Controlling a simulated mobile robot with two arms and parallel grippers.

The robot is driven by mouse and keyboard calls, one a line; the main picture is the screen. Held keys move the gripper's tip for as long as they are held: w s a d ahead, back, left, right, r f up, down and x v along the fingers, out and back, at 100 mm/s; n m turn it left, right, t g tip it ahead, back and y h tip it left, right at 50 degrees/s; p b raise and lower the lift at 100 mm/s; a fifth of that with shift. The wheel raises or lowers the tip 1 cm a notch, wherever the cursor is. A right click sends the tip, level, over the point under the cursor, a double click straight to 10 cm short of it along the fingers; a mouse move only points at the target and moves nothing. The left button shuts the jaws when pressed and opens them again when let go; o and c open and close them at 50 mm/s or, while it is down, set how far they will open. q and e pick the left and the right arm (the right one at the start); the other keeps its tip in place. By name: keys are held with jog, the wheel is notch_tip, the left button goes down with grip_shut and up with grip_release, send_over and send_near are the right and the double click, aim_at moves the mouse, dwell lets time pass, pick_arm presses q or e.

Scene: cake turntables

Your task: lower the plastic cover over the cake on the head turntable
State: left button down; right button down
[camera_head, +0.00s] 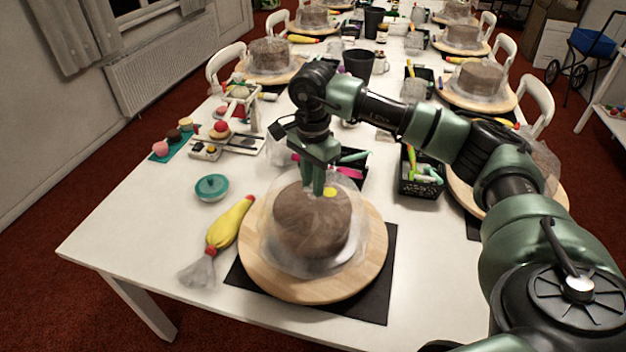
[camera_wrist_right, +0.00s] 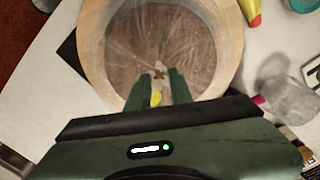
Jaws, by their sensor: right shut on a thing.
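The brown cake (camera_head: 308,232) stands on the round wooden turntable (camera_head: 262,278) at the near end of the table. The clear plastic cover (camera_head: 358,240) surrounds the cake, which shows through it. I cannot tell whether its lower edge touches the turntable all round. My right gripper (camera_head: 320,190) points down above the cake, shut on the top of the cover. In the right wrist view the fingers (camera_wrist_right: 160,88) close on gathered plastic at the cover's top, with folds spreading outward. A small yellow spot shows beside the fingertips. My left gripper is not in view.
Black baskets (camera_head: 420,175) of tools stand behind and right. Another covered cake turntable stands close at the right, partly behind my right arm.

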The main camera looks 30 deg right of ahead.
jog(key=shift+f+b, duration=0.4)
jog(key=shift+f, duration=0.1)
dwell(0.4)
jog(key=c, duration=1.2)
grip_release()
jog(key=shift+o, duration=0.2)
jog(key=shift+r+p, duration=2.3)
jog(key=shift+r, duration=1.3)
jog(key=shift+s+f, duration=0.1)
jog(key=shift+f, duration=0.05)
